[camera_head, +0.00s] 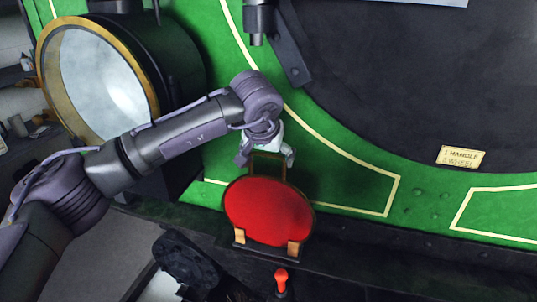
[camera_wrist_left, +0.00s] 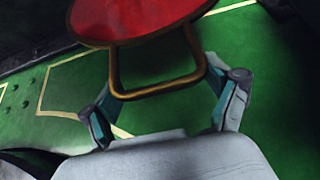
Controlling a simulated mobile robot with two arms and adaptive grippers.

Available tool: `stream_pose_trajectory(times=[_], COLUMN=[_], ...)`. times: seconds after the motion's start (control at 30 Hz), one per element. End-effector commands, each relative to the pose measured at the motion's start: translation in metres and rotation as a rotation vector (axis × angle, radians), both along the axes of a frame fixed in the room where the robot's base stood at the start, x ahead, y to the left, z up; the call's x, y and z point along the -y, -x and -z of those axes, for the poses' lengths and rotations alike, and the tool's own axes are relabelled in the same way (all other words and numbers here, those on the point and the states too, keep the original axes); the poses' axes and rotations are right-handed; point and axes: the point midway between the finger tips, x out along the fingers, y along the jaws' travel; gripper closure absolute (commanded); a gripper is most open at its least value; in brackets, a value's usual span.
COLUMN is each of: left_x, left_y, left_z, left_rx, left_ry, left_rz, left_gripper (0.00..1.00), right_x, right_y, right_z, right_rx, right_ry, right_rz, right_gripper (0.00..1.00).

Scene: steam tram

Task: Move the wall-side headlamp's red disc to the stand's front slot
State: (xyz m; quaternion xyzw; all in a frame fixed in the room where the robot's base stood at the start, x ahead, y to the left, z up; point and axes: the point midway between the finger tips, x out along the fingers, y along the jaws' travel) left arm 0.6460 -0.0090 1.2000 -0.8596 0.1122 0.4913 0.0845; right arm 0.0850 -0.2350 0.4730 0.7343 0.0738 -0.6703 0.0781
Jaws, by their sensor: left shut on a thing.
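The red disc (camera_head: 268,210) hangs low in front of the green tram front, with a brass-coloured loop handle on its top edge. My left gripper (camera_head: 266,158) is above it, shut on this handle. In the left wrist view the handle (camera_wrist_left: 160,88) lies between the fingers of the gripper (camera_wrist_left: 163,84), and the red disc (camera_wrist_left: 130,18) is beyond. Two brass-coloured pieces (camera_head: 293,248) show at the disc's lower edge, on a dark ledge. I cannot tell whether the disc sits in a slot there. My right gripper is out of view.
A large brass-rimmed headlamp (camera_head: 100,85) stands at the upper left, behind my left arm. A small red knob (camera_head: 281,277) stands below the disc. A small label plate (camera_head: 461,157) is on the dark round door at the right. Shelves with small items are at the far left.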

Motion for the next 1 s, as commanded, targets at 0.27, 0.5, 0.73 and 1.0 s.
stream_pose_trajectory(times=[0.27, 0.5, 0.73, 1.0], left_x=[0.0001, 0.0001, 0.0001, 0.0001], left_y=[-0.0003, -0.0002, 0.0, -0.0001], left_z=[-0.0015, -0.0008, 0.0002, -0.0002], left_rx=[0.003, 0.002, 0.0, 0.001], left_ry=[0.002, 0.001, 0.0, 0.0], left_rz=[0.001, 0.0, 0.0, 0.0], left_gripper=[0.0, 0.0, 0.0, 0.0], right_x=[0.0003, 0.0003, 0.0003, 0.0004], right_y=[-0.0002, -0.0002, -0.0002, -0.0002], right_z=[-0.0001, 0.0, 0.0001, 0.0], right_rx=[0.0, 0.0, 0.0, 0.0], right_ry=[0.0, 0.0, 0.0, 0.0], right_rz=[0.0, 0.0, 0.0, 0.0], right_gripper=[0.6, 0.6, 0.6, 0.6])
